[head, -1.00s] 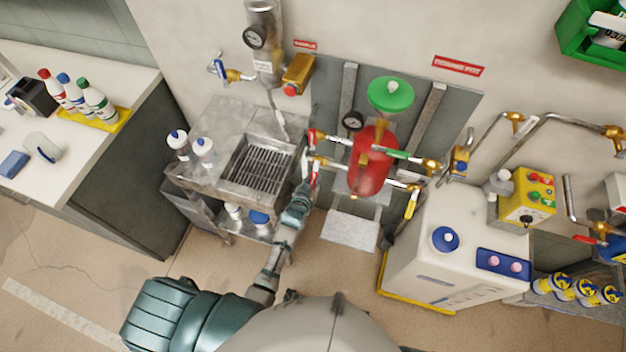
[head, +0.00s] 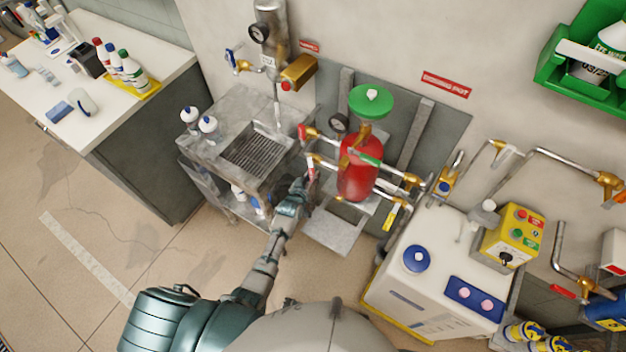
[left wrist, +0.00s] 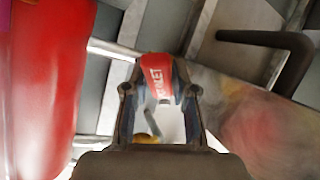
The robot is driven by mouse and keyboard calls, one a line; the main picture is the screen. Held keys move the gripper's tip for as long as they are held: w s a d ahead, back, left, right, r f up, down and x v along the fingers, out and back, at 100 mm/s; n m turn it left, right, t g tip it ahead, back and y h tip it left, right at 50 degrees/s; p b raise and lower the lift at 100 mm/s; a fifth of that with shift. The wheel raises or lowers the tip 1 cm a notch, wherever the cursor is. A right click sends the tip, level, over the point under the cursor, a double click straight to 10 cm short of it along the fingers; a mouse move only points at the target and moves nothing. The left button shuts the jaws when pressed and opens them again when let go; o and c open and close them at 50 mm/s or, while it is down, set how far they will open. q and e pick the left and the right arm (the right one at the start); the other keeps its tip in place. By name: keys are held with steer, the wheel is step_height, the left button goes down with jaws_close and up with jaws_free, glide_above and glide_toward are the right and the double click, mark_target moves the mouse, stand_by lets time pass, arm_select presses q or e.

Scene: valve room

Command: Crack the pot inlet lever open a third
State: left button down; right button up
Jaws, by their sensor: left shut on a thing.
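The red pot (head: 358,170) with a green funnel top (head: 371,101) stands in front of a grey wall panel. The inlet lever has a red handle (left wrist: 157,78) with white lettering ending in "NLET" in the left wrist view. In the head view it shows small and partly hidden at the lower left pipe (head: 311,170) of the pot. My left gripper (head: 304,184) reaches it from below. In the left wrist view its fingers (left wrist: 159,95) sit on both sides of the red handle, shut on it. My right gripper is not in view.
A steel sink stand (head: 229,167) is left of the pot. A white tank (head: 420,278) with a blue cap stands to the right, with a yellow control box (head: 513,236). Another red-handled valve (head: 306,131) sits just above the lever. Floor at the left is clear.

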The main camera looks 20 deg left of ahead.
arm_select(q)
steer(key=shift+w+d+r+n+p, duration=0.15)
steer(key=shift+n+p, duration=0.15)
steer(key=shift+n, duration=0.3)
steer(key=c, duration=1.2)
jaws_free()
steer(key=shift+o, duration=1.1)
steer(key=shift+a, duration=0.65)
steer(key=v, duration=1.2)
steer(key=shift+a, duration=0.15)
